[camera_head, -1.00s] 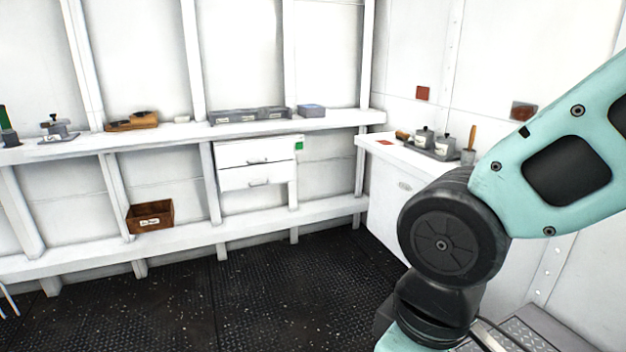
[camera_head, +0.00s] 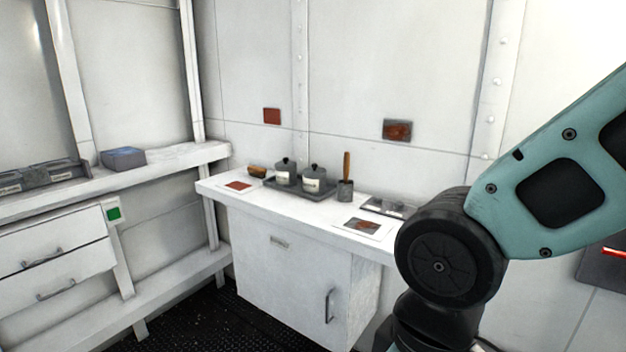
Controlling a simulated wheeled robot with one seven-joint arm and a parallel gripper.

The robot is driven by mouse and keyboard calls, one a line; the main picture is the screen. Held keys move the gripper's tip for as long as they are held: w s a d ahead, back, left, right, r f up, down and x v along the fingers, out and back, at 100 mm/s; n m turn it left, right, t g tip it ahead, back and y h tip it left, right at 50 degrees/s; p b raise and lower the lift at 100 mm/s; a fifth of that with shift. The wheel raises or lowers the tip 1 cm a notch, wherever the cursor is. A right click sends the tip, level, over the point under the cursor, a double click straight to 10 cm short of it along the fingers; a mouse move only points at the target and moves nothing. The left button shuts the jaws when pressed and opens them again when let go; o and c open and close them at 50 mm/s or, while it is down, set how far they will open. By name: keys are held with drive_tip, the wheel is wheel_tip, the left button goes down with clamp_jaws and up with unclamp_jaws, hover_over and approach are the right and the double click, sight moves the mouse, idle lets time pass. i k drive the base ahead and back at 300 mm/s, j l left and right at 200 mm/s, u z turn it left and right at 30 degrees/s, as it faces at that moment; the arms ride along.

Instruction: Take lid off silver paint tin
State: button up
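Two lidded grey tins stand side by side on a dark tray (camera_head: 300,192) on the white cabinet top. The left tin (camera_head: 286,175) and the right tin (camera_head: 313,183) each have a dark knobbed lid on and a pale label too small to read. I cannot tell from the labels which is the silver paint. My arm crosses the right side of the view, well in front of the cabinet. My gripper is out of view.
A brush in a pot (camera_head: 345,186) stands right of the tray. A brown brush (camera_head: 257,171) and a red card (camera_head: 238,186) lie left; a rusty picture card (camera_head: 363,226) lies at front right. Drawers (camera_head: 55,255) and a shelf with a blue-grey box (camera_head: 123,158) are at left.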

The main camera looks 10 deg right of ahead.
sight(314, 170)
drive_tip(key=i+j+u, duration=1.05)
drive_tip(key=i+j+z, duration=0.15)
drive_tip(key=i+z, duration=0.15)
drive_tip(key=i, duration=0.4)
drive_tip(key=i+l+z, duration=0.15)
drive_tip(key=z, duration=0.35)
drive_tip(key=i+z, duration=0.45)
drive_tip(key=i+j+z, duration=0.1)
drive_tip(key=z, duration=0.4)
drive_tip(key=i+j+z, duration=0.1)
drive_tip(key=i+z, duration=0.35)
drive_tip(key=i, duration=0.2)
